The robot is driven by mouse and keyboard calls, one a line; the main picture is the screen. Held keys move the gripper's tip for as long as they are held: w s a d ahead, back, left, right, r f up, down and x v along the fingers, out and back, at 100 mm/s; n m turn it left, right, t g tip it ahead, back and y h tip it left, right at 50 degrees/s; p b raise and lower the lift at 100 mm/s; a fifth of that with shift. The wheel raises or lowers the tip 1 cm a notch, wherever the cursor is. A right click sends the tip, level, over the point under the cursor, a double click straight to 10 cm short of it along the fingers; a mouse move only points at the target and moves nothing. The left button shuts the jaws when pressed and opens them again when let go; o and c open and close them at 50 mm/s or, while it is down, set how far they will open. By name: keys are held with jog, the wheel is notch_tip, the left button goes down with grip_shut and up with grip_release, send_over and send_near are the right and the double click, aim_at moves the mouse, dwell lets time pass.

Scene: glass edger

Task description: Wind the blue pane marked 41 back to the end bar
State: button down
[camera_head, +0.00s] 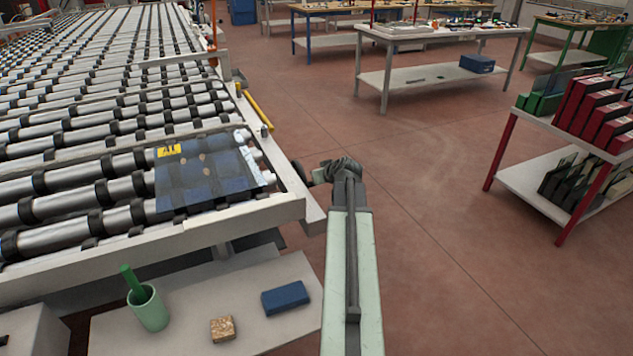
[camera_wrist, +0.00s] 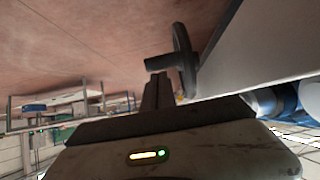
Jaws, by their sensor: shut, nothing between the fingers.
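The blue pane (camera_head: 207,184) lies flat on the rollers at the near right corner of the conveyor. Its yellow label (camera_head: 168,151) reads 41. The pale end bar (camera_head: 190,236) runs across the conveyor's near end, with the pane's near edge a little short of it. A dark handwheel (camera_head: 297,171) stands out from the conveyor's right side; it shows in the wrist view (camera_wrist: 186,58) with a short handle (camera_wrist: 159,63). My gripper (camera_head: 321,174) is beside the wheel. In the wrist view its fingers (camera_wrist: 158,78) are shut and empty, close to the handle; contact is unclear.
The conveyor's right rail (camera_head: 283,183) borders my gripper. Below the end bar, a low shelf (camera_head: 255,330) holds a green cup (camera_head: 149,308), a tan block (camera_head: 222,328) and a blue block (camera_head: 285,298). A red-legged rack (camera_head: 538,190) stands right. Floor between is clear.

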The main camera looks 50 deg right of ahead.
notch_tip(320, 180, down, 11)
jog(key=t+b, duration=0.1)
jog(key=b, duration=1.1)
jog(key=shift+r+t+h+b, duration=0.2)
jog(key=shift+t+h+b, duration=0.1)
jog(key=shift+t+h, duration=0.1)
jog(key=shift+w, duration=0.1)
